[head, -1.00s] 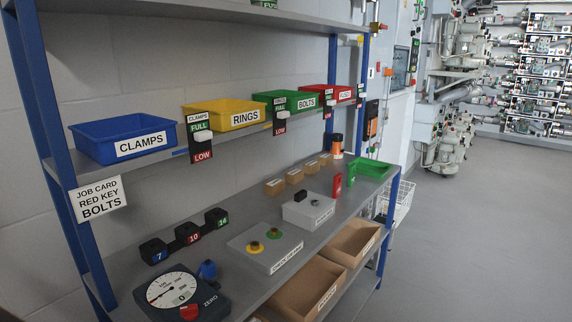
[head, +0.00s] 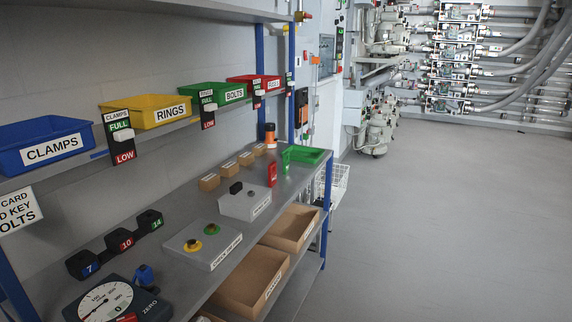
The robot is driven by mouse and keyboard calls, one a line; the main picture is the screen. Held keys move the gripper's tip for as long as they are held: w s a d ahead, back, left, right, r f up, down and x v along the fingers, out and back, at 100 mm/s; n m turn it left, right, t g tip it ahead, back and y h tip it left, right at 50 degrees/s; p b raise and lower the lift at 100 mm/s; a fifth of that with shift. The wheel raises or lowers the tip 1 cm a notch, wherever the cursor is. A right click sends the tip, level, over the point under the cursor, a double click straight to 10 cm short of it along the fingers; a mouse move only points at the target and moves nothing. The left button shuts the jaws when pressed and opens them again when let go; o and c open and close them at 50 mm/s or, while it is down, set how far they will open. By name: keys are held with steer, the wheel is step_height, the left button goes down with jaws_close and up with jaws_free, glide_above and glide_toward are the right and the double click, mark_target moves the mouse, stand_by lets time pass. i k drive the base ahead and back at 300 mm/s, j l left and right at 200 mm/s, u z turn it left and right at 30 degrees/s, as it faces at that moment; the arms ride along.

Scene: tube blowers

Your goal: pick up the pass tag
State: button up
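Two small upright tag-like pieces stand near the far end of the grey workbench (head: 160,238): a green one (head: 285,161) and a red one (head: 272,175). The green piece stands beside the shallow green tray (head: 308,155). Any lettering on these pieces is too small to read, so I cannot confirm which is the pass tag. My gripper is not in view.
Bins for clamps (head: 45,142), rings and bolts line the upper shelf. The bench bears a dial gauge (head: 112,300), numbered black blocks, a grey button box (head: 203,243) and another grey box (head: 245,203). Cardboard trays (head: 250,281) sit below. Open floor (head: 450,230) lies right.

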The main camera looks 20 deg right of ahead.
mark_target(286, 156)
steer(key=i+l, duration=0.2)
steer(key=l, duration=0.3)
steer(key=i+l+u, duration=0.1)
steer(key=i+l, duration=0.15)
steer(key=l, duration=0.25)
steer(key=i+l, duration=0.2)
steer(key=l, duration=0.3)
steer(key=i+l+u, duration=0.1)
steer(key=l, duration=0.4)
steer(key=i+l, duration=0.25)
steer(key=l, duration=0.3)
steer(key=i+l, duration=0.2)
steer(key=l, duration=0.3)
steer(key=i+l+u, duration=0.1)
steer(key=l, duration=0.45)
steer(key=i+l, duration=0.2)
steer(key=l, duration=0.35)
steer(key=i+j+u, duration=0.05)
